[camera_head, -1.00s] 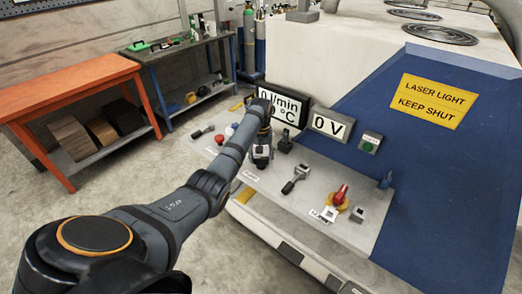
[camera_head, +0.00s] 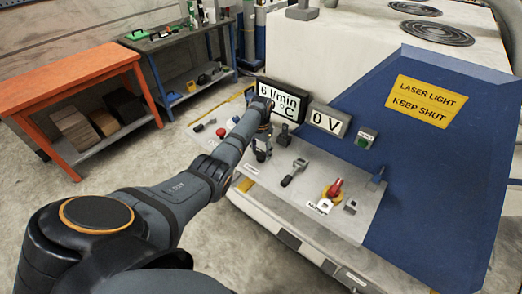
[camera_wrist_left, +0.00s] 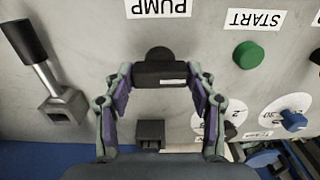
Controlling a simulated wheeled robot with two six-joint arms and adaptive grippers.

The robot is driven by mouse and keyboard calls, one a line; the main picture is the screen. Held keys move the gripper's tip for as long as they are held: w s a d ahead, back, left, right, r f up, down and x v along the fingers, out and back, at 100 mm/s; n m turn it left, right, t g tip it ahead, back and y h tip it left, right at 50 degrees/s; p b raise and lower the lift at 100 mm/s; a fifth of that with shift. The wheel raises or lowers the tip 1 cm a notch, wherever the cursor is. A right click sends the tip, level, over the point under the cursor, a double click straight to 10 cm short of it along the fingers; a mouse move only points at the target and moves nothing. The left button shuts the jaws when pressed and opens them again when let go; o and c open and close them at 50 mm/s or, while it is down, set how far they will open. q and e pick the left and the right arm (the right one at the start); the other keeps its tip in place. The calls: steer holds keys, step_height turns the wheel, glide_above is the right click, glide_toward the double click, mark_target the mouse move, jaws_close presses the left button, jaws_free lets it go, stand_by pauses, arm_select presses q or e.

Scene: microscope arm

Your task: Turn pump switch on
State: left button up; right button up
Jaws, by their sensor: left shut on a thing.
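The pump switch's black handle (camera_wrist_left: 160,73) is between the two fingers of my left gripper (camera_wrist_left: 160,84) in the left wrist view, and the fingers are closed on its sides. The white PUMP label (camera_wrist_left: 158,8) appears upside down just above it. A dark square block (camera_wrist_left: 150,132) shows below the handle, between the finger bases. In the head view my left gripper (camera_head: 262,150) is low over the sloping panel, and my arm largely hides the switch. The dark display (camera_head: 278,102) behind it reads 6 l/min above a partly hidden °C line. My right gripper is not in view.
A second lever switch (camera_head: 293,172) stands right of the gripper on the grey panel (camera_head: 330,235). A red knob on yellow (camera_head: 333,188) is farther right. A green START button (camera_wrist_left: 247,54) and blue knob (camera_wrist_left: 293,120) lie beside the gripper in the wrist view.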

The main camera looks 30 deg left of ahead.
mark_target(261, 151)
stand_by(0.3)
arm_select(q)
steer(key=o, duration=1.2)
steer(key=shift+c, duration=0.2)
step_height(261, 151, up, 12)
